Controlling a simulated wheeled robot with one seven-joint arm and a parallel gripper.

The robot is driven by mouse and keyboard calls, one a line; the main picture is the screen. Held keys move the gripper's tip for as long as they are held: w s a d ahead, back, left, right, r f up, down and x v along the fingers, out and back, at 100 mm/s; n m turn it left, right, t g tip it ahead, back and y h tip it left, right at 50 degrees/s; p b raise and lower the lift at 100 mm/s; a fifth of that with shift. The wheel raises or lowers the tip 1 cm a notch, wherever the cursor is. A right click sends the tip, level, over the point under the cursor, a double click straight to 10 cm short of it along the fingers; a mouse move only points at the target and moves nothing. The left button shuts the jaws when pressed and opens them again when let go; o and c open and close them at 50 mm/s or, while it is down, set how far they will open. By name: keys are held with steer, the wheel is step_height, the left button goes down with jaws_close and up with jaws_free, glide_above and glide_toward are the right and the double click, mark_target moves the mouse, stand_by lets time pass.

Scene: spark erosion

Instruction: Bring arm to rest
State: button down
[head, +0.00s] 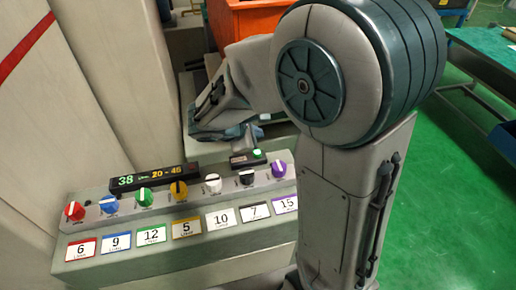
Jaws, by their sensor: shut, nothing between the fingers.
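My arm stands upright in the right half of the head view and bends over at a large round joint. Its forearm reaches left and down behind the control panel (180,251). My gripper (257,134) is small and partly hidden at the end of the arm, above the back right of the panel. It is shut and holds nothing. Just below it in the picture is a small dark box with a lit green button (258,154). I cannot tell the exact gap between them.
The panel has a row of coloured knobs, among them a red knob (74,211), above numbered cards. An orange box (246,22) stands behind. A teal workbench (487,49) is at right, with open green floor (440,190) before it.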

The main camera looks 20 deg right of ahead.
stand_by(0.4)
steer(key=s+d+r+m, duration=0.1)
steer(key=s+m, duration=0.1)
steer(key=s, duration=0.1)
steer(key=s+d+r+m+g+y, duration=0.1)
steer(key=s+m, duration=0.1)
steer(key=s+d+r+m+g, duration=0.1)
steer(key=s+m, duration=0.2)
steer(key=shift+s+d+r+y, duration=0.1)
steer(key=shift+s+d+y, duration=0.2)
steer(key=shift+d, duration=0.05)
steer(key=s+a+r+m+y, duration=0.2)
steer(key=s+m+y, duration=0.3)
steer(key=s+m, duration=0.3)
steer(key=shift+s+a+r+m, duration=0.3)
steer(key=shift+s+m, duration=0.1)
